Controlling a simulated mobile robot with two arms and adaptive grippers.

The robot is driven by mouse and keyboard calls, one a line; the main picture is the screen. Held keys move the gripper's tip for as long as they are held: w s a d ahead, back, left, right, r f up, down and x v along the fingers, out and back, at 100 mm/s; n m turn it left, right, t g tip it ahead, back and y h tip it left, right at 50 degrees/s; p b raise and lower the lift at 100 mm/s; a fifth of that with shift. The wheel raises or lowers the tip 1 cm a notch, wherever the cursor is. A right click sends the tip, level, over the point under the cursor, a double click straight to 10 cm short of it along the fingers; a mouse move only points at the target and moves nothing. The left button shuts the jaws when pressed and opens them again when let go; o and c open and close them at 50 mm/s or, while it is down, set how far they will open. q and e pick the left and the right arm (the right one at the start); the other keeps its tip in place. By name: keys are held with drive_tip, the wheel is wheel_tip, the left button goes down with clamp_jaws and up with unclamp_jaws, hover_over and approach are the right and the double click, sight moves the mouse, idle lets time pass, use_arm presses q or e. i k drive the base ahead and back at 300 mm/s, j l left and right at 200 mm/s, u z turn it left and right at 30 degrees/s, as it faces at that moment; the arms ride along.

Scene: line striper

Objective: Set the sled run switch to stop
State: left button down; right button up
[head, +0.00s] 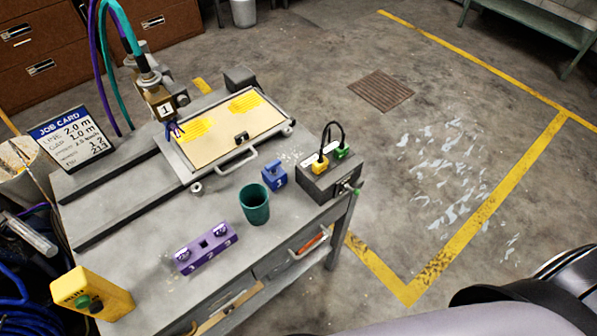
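Two control-like boxes stand on the grey bench (140,225), and I cannot tell which carries the sled run switch. A yellow box (92,290) with a dark green knob or button on its face is at the bench's near left corner. A dark grey box (330,177) at the right edge has a yellow plug (320,165) and a green plug (341,151) joined by a black cable, and a small green-tipped part on its right side. Switch markings are too small to read. The sled frame (228,130) holds a tan board with yellow patches. Neither gripper shows.
A green cup (255,204), a blue block (274,176) and a purple holder (206,247) stand on the bench's near half. A job card (75,138) stands at the left. Purple and teal hoses rise behind the sled. Open floor lies to the right.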

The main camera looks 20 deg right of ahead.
sight(356, 192)
drive_tip(key=z, duration=1)
